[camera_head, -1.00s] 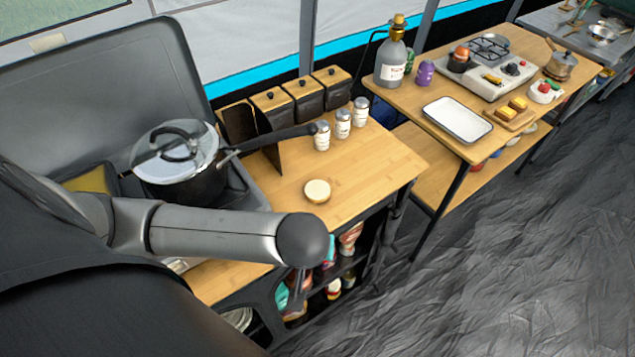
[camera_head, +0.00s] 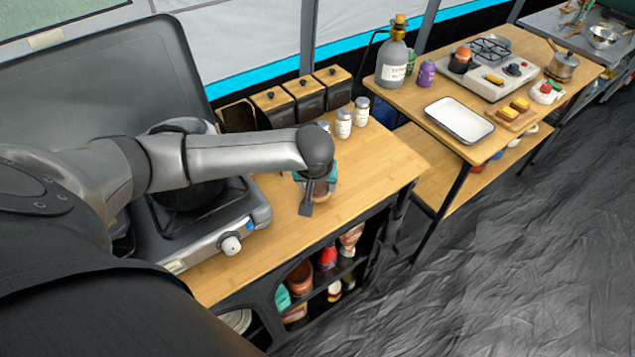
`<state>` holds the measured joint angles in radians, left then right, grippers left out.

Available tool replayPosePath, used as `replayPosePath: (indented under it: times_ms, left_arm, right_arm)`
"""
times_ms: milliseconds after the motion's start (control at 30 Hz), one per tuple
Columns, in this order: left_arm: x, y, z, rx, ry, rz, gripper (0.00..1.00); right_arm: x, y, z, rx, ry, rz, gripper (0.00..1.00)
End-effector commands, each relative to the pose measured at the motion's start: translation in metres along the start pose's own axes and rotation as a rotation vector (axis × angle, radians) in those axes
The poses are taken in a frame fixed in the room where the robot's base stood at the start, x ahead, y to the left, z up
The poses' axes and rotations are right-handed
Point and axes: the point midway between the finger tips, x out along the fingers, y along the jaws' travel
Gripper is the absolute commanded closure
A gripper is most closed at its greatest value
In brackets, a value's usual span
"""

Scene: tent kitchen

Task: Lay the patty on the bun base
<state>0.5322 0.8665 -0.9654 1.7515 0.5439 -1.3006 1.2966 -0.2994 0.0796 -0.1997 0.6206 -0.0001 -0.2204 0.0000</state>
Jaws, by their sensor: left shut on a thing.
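My left gripper (camera_head: 317,190) is over the front part of the wooden counter, pointing down, with one dark finger showing on its near side. It is shut on a brown thing, which looks like the patty (camera_head: 323,188); only a small part of it shows between the fingers. The cream round bun base is hidden now behind the gripper and patty, at the spot where it showed before. I cannot tell whether the patty touches it. My right gripper is not in view.
The stove (camera_head: 235,222) and the pot, mostly behind my arm, stand at the left. White shakers (camera_head: 343,123) and dark canisters (camera_head: 305,92) line the counter's back. The counter (camera_head: 385,160) is clear to the right. A white tray (camera_head: 460,122) lies on the other table.

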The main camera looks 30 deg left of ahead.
Motion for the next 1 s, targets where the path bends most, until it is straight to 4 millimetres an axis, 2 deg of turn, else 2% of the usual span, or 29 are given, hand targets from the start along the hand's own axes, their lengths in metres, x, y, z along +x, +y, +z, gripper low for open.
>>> replayPosePath:
  times_ms: [133,267,633,667,900,1000]
  left_arm:
    - [0.008,0.0,-0.02,-0.002,0.002,0.0,0.86]
    - [0.021,0.0,-0.011,0.001,-0.001,0.0,0.86]
    - [0.024,0.0,-0.01,0.0,-0.001,0.0,0.86]
    - [0.024,0.0,-0.01,0.001,-0.001,0.0,0.31]
    - [0.023,0.0,-0.01,0.001,0.0,0.0,0.04]
    - [0.023,0.0,-0.01,0.001,0.0,-0.001,0.02]
  right_arm:
    - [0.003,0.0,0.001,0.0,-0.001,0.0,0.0]
    - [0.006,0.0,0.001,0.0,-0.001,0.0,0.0]
    - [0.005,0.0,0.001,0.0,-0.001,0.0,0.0]
    - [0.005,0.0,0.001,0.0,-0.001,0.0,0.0]
    - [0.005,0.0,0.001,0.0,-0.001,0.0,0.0]
    - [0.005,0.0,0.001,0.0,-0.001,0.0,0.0]
